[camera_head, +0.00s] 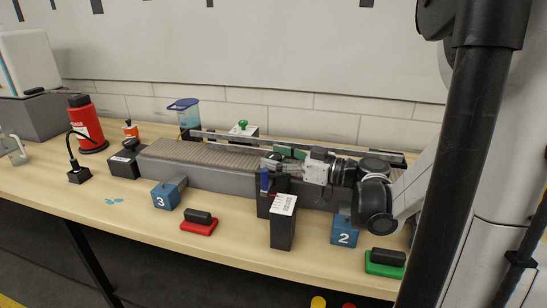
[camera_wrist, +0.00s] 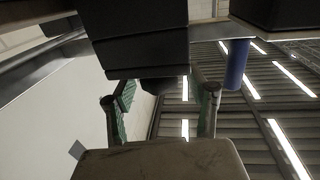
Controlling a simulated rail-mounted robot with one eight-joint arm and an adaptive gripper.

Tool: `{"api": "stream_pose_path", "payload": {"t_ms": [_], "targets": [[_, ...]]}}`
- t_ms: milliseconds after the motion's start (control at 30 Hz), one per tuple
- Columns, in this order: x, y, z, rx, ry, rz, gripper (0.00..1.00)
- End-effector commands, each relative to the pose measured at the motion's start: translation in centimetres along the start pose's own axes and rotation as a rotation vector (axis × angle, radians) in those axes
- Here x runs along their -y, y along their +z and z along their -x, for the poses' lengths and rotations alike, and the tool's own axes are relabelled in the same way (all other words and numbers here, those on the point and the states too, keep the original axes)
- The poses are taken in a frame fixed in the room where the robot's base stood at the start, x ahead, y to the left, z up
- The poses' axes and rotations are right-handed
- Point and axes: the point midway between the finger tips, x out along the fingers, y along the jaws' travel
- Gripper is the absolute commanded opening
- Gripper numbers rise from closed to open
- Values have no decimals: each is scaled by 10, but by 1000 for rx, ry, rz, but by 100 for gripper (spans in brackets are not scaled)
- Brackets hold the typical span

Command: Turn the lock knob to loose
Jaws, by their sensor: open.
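My gripper (camera_head: 272,165) reaches in from the right over the conveyor (camera_head: 165,172), its fingers pointing left. In the wrist view my gripper (camera_wrist: 158,95) has its two fingers spread, with nothing held between them. A dark block (camera_wrist: 140,45) with a smaller dark piece under it lies just ahead of the fingers; whether it touches them I cannot tell. A blue cylinder (camera_wrist: 236,65) shows to its right, and a blue piece (camera_head: 264,180) also shows below the fingers in the head view. I cannot tell for sure which part is the lock knob; the arm hides some of that area.
A dark box with a white label (camera_head: 283,222) stands in front of the conveyor. Blue blocks 3 (camera_head: 166,196) and 2 (camera_head: 344,231), a red-based stamp (camera_head: 199,223) and a green-based one (camera_head: 385,262) line the front. A red bottle (camera_head: 86,124) stands at left.

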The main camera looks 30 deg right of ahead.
Motion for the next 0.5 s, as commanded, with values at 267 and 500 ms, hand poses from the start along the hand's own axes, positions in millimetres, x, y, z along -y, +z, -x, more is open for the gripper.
{"api": "stream_pose_path", "payload": {"t_ms": [267, 500], "targets": [[0, 0, -6, 0, 0, 0, 52], [0, 0, -5, 0, 0, 0, 36]]}}
